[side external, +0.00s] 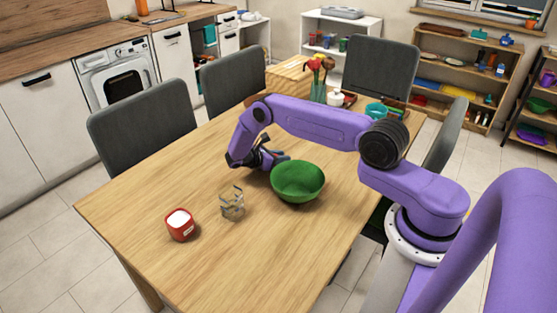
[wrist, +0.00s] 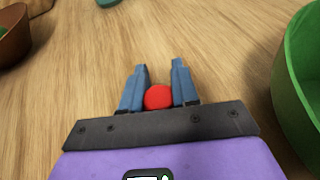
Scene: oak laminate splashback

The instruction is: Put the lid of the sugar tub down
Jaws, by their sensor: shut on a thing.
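My gripper (wrist: 160,70) is shut on a small round red thing, seemingly the lid of the sugar tub (wrist: 159,97), held between its blue fingers. Whether the lid touches the table cannot be told.
The green bowl (side external: 298,182) is close beside my gripper, and also shows at right in the wrist view (wrist: 292,95). A clear glass-like item (side external: 232,206) stands between bowl and tub. A brown bowl (wrist: 14,38) is at upper left. The wooden table (side external: 135,205) has free room at left.

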